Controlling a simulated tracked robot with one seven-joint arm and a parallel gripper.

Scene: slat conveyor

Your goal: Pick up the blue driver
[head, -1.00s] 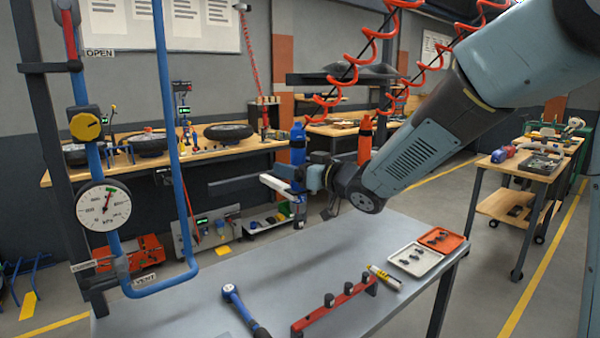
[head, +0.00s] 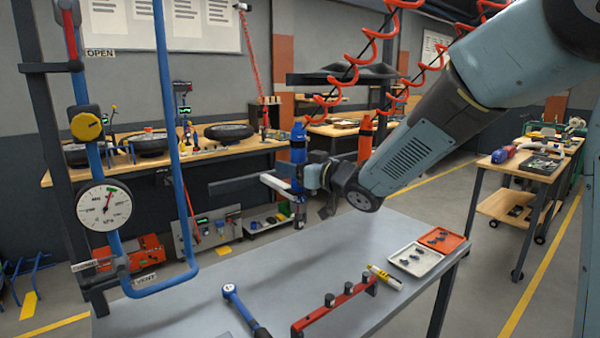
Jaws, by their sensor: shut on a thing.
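The blue driver (head: 298,151) hangs upright below the red coiled hoses, above the far edge of the grey table. Its upper body is blue and its lower end is grey. My gripper (head: 286,184) comes in from the right and is shut on the driver at its lower-middle part. The pale finger shows at the driver's left. My gripper covers some of the driver's body, so the exact contact is hidden.
An orange driver (head: 365,137) hangs just to the right, behind my arm. A gauge (head: 104,207) on blue pipes stands left.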

